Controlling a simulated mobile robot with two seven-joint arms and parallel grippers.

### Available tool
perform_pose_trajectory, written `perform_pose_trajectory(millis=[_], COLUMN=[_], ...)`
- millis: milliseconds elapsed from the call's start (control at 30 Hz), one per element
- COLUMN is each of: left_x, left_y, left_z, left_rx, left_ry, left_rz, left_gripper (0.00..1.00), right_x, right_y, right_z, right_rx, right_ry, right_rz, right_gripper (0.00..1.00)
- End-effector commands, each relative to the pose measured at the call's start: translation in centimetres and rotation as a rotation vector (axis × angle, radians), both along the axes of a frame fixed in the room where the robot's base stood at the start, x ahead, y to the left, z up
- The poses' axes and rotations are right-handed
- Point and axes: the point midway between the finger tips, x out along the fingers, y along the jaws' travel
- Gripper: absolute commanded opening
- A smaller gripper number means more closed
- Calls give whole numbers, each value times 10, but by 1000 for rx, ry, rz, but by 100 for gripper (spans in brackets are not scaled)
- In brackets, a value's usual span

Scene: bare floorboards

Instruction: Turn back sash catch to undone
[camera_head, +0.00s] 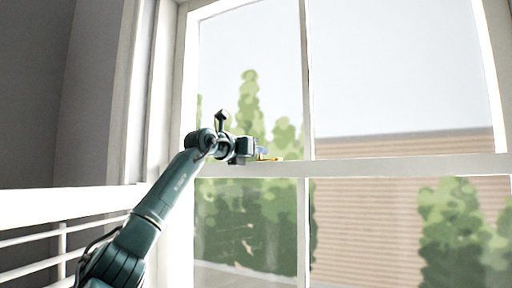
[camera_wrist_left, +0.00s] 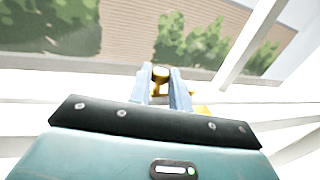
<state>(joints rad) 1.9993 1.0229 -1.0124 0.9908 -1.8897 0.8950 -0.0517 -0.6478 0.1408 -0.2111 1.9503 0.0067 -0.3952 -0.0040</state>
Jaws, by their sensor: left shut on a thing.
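The brass-yellow sash catch (camera_head: 268,158) sits on the meeting rail of the window, just right of my left gripper (camera_head: 261,152) in the head view. In the left wrist view the catch (camera_wrist_left: 161,74) shows between the two pale blue fingers of my left gripper (camera_wrist_left: 162,84), which are shut on it. Another yellow part of the catch shows just right of the right finger. The fingers hide much of the catch, so its exact angle cannot be told. My right gripper is in neither view.
The white meeting rail (camera_head: 400,166) runs across the window, with a vertical glazing bar (camera_head: 306,80) right of the catch. The white side frame (camera_head: 168,100) stands close to my left arm. A white slatted rail (camera_head: 60,238) is at the lower left.

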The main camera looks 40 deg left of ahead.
Motion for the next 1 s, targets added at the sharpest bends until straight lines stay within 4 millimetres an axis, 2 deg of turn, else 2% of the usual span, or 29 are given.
perform_pose_trajectory(millis=[467,500,700,767,1000], left_x=[2,2,2,2,0], left_y=[2,2,2,2,2], left_z=[1,1,1,1,0], left_rx=[0,1,1,1,1], left_ry=[-11,-11,-10,-10,-10], left_rz=[-61,-60,-60,-60,-60], left_gripper=[0,21,37,40,40], right_x=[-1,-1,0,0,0], right_y=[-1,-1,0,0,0], right_z=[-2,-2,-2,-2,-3], right_rx=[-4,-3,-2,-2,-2], right_ry=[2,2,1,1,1], right_rz=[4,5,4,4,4], right_gripper=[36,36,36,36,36])
